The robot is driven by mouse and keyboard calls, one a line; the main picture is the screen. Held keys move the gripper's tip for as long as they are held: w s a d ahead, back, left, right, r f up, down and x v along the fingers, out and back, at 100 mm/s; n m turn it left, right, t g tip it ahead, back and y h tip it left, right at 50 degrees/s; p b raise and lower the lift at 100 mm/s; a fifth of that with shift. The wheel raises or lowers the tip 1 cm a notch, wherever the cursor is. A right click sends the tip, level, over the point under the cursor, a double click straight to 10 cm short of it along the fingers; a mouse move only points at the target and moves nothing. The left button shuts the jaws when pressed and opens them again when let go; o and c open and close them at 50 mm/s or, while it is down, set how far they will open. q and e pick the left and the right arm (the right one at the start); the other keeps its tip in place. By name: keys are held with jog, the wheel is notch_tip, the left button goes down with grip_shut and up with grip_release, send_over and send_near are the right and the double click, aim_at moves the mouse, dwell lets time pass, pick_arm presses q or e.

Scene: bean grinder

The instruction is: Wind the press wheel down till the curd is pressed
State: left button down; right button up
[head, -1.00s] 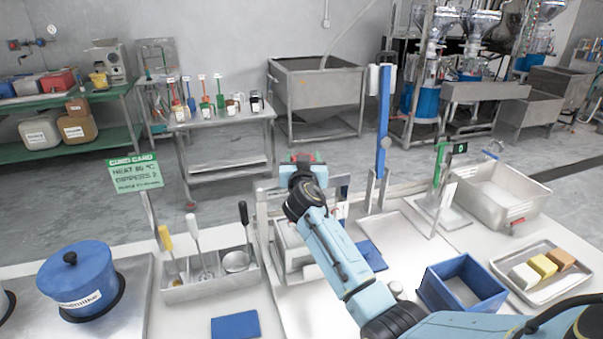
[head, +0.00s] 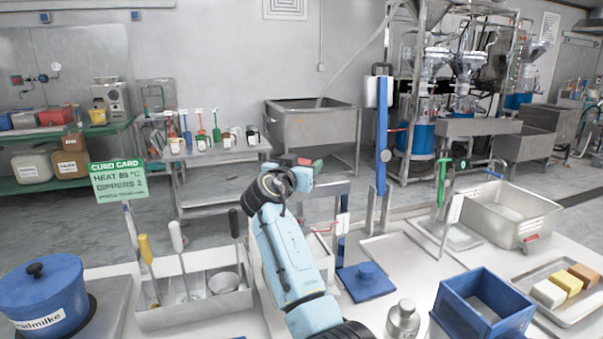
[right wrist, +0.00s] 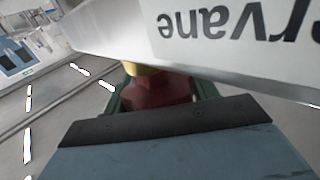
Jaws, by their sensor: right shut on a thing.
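My right arm reaches up the middle of the head view. Its gripper (head: 308,165) is at the top of the press frame (head: 330,187) and mostly hidden by my own wrist. In the right wrist view the gripper (right wrist: 160,95) is shut on a dark red knob (right wrist: 152,93), with green on both sides and some yellow behind it. The wheel itself cannot be made out. A blue plate with a round knob (head: 366,282) lies on the worktop right of my forearm. The curd is not visible. My left gripper is out of view.
A white board with upside-down lettering (right wrist: 215,32) is close to my right gripper in the wrist view. A blue square box (head: 484,306), a metal flask (head: 403,320) and a blue pot (head: 42,290) stand nearby. A utensil holder (head: 190,315) is left of my forearm.

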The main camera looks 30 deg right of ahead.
jog(key=shift+r, duration=0.2)
jog(key=o, duration=1)
jog(key=shift+f, duration=0.1)
jog(key=shift+s+a, duration=0.2)
jog(key=shift+a, duration=0.15)
jog(key=v, duration=1.2)
jog(key=shift+s+a+b, duration=0.15)
jog(key=shift+a+b, duration=0.05)
jog(key=shift+b, duration=0.1)
